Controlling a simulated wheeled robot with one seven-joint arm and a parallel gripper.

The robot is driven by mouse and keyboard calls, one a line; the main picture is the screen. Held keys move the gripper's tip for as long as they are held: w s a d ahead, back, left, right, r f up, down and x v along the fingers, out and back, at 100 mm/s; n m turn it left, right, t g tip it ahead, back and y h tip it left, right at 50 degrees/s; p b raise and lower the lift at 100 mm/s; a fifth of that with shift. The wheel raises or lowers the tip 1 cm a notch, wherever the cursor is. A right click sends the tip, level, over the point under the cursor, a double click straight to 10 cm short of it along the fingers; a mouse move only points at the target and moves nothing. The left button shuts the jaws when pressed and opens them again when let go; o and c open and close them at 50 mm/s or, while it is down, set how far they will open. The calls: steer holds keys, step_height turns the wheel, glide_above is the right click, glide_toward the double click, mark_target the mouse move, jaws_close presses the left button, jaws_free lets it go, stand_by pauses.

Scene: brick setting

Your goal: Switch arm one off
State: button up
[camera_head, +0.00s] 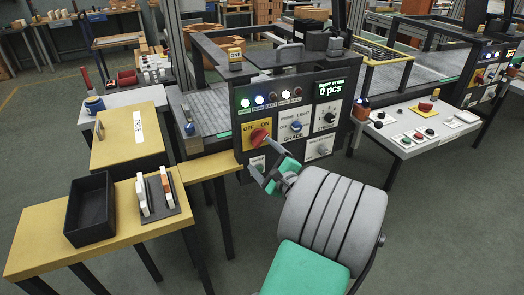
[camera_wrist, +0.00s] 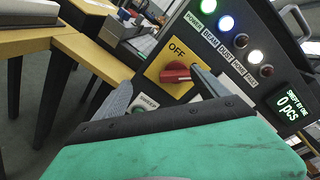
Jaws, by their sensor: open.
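The dark control panel (camera_head: 290,110) is at the centre of the head view, under a small yellow sign reading "ONE" (camera_head: 236,52). Its red rotary switch (camera_head: 258,137) sits on a yellow plate lettered OFF and ON. The switch also shows in the wrist view (camera_wrist: 174,72), where ON is hidden. My gripper (camera_head: 264,166) is just below and in front of the switch. In the wrist view my gripper (camera_wrist: 162,80) is open, with one finger left of the switch and the other at its right. I cannot tell whether they touch it.
The panel has green, blue and white lamps lit, a display (camera_head: 332,90) reading 0 pcs, and a GRADE knob (camera_head: 296,126). A SWEEP control (camera_wrist: 148,101) is under the switch. A yellow table (camera_head: 130,232) with a black bin (camera_head: 90,210) is at left; another panel (camera_head: 490,70) is at right.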

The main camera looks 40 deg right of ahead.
mark_target(261, 140)
steer(key=w+d, duration=0.1)
steer(key=w, duration=0.1)
steer(key=w+d+m+h, duration=0.1)
steer(key=w+d, duration=0.1)
steer(key=w+d+m, duration=0.1)
steer(key=shift+w+d+r+t, duration=0.2)
steer(key=shift+w+d+t, duration=0.1)
steer(key=shift+w, duration=0.1)
steer(key=shift+c, duration=0.5)
steer(key=c, duration=1.3)
